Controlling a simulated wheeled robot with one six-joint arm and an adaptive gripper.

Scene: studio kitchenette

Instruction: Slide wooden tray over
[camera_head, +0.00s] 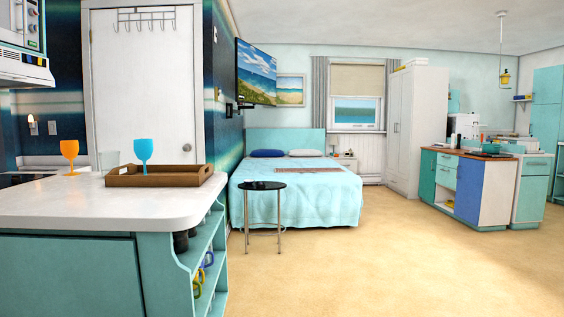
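A brown wooden tray (158,181) with a raised rim lies on the white counter (100,209) at the left, near the counter's back right corner. A blue goblet (144,150) stands upright at the tray; I cannot tell whether it is inside it or just behind it. An orange goblet (69,152) stands on the counter to the left of the tray. A clear glass (109,160) is partly hidden behind the tray's left end. My gripper and arm are not in this view.
Open teal shelves (206,262) are under the counter's right end. A small round black table (263,186) stands before the bed (295,190). Another kitchen unit (470,188) is at the right. The sandy floor (375,265) between is clear.

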